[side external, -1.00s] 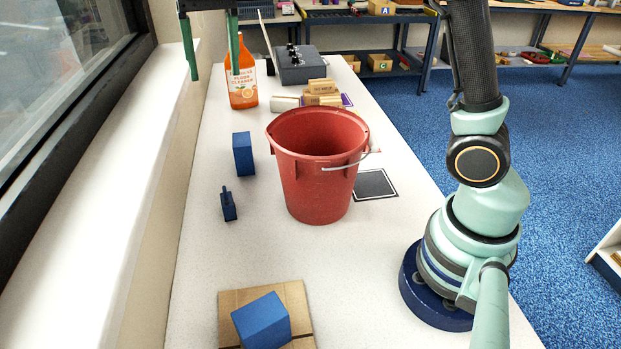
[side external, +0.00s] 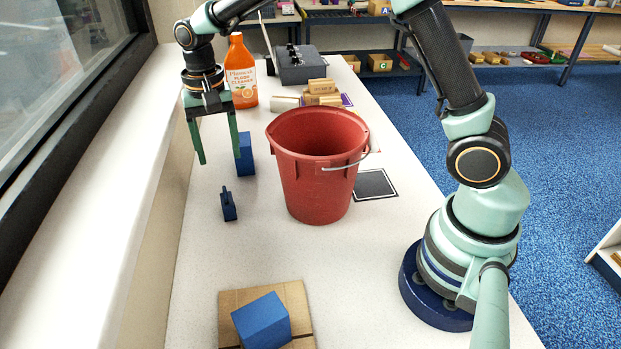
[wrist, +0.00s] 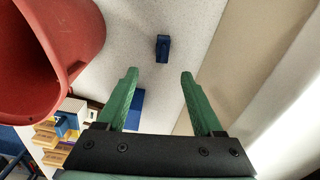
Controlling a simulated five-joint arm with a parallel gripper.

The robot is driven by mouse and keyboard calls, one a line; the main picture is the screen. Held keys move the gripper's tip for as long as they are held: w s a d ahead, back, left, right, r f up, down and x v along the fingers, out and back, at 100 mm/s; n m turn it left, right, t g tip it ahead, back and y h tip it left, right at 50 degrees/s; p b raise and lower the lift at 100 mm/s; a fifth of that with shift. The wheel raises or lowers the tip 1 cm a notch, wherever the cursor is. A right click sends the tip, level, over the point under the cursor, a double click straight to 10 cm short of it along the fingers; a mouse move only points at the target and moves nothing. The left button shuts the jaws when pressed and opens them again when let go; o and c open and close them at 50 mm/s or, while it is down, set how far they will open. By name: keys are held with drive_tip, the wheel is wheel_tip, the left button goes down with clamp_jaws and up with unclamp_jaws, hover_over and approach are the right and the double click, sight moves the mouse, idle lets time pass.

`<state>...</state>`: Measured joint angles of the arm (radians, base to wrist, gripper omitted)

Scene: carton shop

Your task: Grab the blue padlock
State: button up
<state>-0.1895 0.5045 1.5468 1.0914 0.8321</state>
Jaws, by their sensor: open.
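The blue padlock (side external: 229,206) is a small dark blue piece with a narrow upright part, standing on the white bench left of the red bucket. It also shows in the wrist view (wrist: 162,49), beyond the fingertips and roughly centred between them. My gripper (side external: 219,160) has two green fingers pointing down, apart and empty. It hangs above the bench, behind the padlock in the side view, and touches nothing that I can see. In the wrist view, my gripper (wrist: 159,73) has clear space between its fingers.
A blue block (side external: 246,158) stands close by, partly behind the right finger. The red bucket (side external: 316,175) is to the right. Another blue block (side external: 262,322) sits on cardboard (side external: 228,300) in front. An orange cleaner bottle (side external: 241,75) stands behind. The window wall borders the left.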

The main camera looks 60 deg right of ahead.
sight(227, 202)
wheel_tip(227, 202, down, 8)
drive_tip(key=shift+f, duration=0.1)
drive_tip(key=shift+w+a+f, duration=0.1)
drive_tip(key=shift+a+f, duration=0.05)
drive_tip(key=shift+f, duration=1.4)
drive_tip(key=shift+w+a+f, duration=0.1)
drive_tip(key=shift+f, duration=1.4)
drive_tip(key=shift+r, duration=0.1)
clamp_jaws()
